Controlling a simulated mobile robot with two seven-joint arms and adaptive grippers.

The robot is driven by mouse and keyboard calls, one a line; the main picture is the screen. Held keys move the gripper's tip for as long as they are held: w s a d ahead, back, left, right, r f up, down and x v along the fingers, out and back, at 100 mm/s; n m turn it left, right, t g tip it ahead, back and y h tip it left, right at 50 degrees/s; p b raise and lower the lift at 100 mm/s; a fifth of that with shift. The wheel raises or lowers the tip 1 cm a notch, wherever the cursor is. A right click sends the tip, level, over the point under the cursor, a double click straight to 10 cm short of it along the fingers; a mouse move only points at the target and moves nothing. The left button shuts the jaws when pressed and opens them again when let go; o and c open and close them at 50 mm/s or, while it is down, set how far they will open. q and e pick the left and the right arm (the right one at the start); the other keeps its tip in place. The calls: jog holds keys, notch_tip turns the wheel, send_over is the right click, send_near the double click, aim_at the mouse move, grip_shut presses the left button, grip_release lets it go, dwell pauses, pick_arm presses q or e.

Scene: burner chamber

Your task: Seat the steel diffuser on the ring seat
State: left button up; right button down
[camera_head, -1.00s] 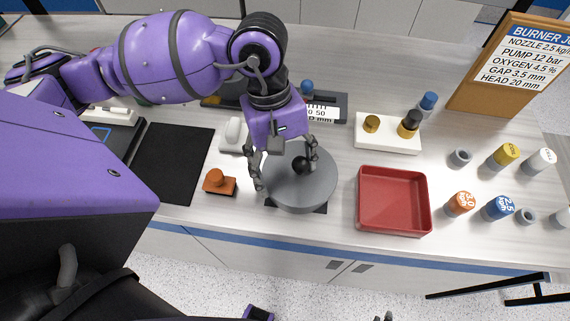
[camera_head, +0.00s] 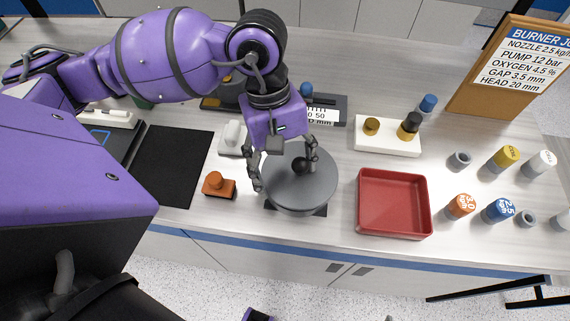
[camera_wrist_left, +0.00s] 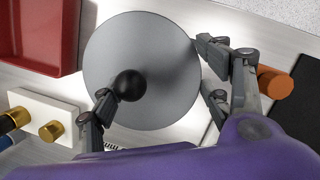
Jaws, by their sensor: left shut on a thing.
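The steel diffuser (camera_head: 318,188) is a round grey disc with a black ball knob, low over a dark square base (camera_head: 320,212) near the counter's front edge. It fills the middle of the left wrist view (camera_wrist_left: 150,60). In the left wrist view (camera_wrist_left: 160,78) one finger lies near the knob and the other at the disc's rim. The disc hides the ring seat, so I cannot tell whether they touch. My right gripper is not in view.
A red tray (camera_head: 364,208) stands right of the disc, and a white block (camera_head: 388,147) with brass pieces behind it. An orange-brown stamp-like piece (camera_head: 218,185) and a black mat (camera_head: 172,165) lie left. Several coloured cylinders (camera_head: 498,209) stand far right.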

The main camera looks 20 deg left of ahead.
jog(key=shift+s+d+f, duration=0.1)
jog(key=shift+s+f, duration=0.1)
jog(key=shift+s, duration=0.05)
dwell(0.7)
pick_arm(q)
jog(key=shift+f, duration=0.1)
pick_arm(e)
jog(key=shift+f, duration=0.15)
pick_arm(q)
jog(key=shift+f+b, duration=0.5)
jog(key=shift+b, duration=0.1)
jog(key=o, duration=1.9)
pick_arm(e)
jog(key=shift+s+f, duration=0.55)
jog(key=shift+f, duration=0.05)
pick_arm(q)
jog(key=v, duration=1.2)
